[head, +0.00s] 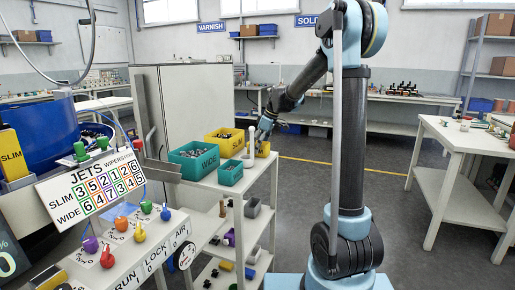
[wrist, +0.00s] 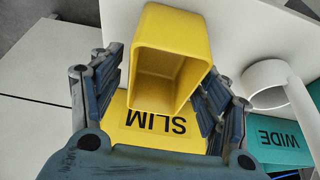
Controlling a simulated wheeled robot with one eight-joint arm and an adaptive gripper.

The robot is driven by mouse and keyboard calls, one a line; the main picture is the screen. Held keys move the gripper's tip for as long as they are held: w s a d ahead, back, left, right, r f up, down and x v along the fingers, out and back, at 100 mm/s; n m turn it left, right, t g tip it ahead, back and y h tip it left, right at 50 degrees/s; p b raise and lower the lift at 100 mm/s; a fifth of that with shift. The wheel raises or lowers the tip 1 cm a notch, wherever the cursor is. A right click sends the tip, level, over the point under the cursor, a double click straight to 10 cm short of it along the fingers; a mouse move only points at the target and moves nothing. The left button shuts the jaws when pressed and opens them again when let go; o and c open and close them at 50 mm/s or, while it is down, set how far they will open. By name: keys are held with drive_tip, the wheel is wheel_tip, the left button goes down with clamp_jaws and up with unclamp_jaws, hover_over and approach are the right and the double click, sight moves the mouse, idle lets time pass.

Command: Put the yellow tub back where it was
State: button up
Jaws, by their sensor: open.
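The small yellow tub (wrist: 172,30) is in the middle of the wrist view, its open mouth toward the camera, and it looks empty. In the head view the yellow tub (head: 263,150) is at the back right of the cart top, partly hidden by my gripper (head: 267,124). My gripper (wrist: 163,75) is open, with one finger on each side of the tub's near part. I cannot tell whether either finger touches it. The larger yellow SLIM bin (wrist: 150,130) lies just below the tub in the wrist view; in the head view the SLIM bin (head: 222,146) is to its left.
The teal WIDE bin (head: 183,166) and a small teal tub (head: 231,180) stand on the cart top (head: 212,184). A white upright post (head: 252,141) stands close to the yellow tub; a white ring (wrist: 265,75) shows beside my right finger. A control panel (head: 105,265) is at front left.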

drive_tip(key=v, duration=1.2)
drive_tip(key=shift+s, duration=0.3)
drive_tip(key=s+d+f+m+h, duration=0.15)
drive_tip(key=s+d+m, duration=0.25)
drive_tip(key=s+d, duration=0.5)
drive_tip(key=s+d+f+m+h, duration=0.1)
drive_tip(key=s+d+f+m, duration=0.2)
drive_tip(key=s+f, duration=0.3)
drive_tip(key=s+d+f+m+h, duration=0.1)
drive_tip(key=s+d+f+m, duration=0.2)
drive_tip(key=s+f, duration=0.4)
drive_tip(key=s+d+f+m+h, duration=0.1)
drive_tip(key=s+d+f+m, duration=0.2)
drive_tip(key=s+f, duration=0.4)
drive_tip(key=s+d, duration=0.1)
drive_tip(key=s, duration=0.8)
drive_tip(key=shift+s+d+f+m+t, duration=0.15)
drive_tip(key=shift+s+f+m+t, duration=0.1)
drive_tip(key=shift+s+m+t, duration=0.15)
